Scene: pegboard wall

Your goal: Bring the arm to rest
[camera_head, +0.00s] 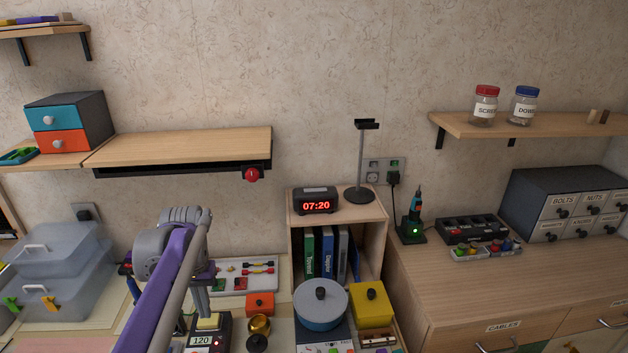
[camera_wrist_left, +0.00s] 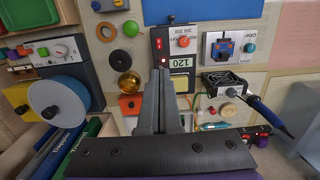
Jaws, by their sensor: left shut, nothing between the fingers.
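My left arm (camera_head: 165,285) comes up from the bottom left of the head view, with a purple link and a grey joint at its top. The left gripper (camera_wrist_left: 160,82) shows in the wrist view with its two grey fingers together and nothing between them. Its tips point toward the box marked 120 (camera_wrist_left: 181,65) on the bench; whether they touch it cannot be told. In the head view the arm hides part of the bench and most of the gripper. My right gripper is in neither view.
A shelf (camera_head: 180,146) with a red knob hangs above. Clear bins (camera_head: 60,280) stand left.

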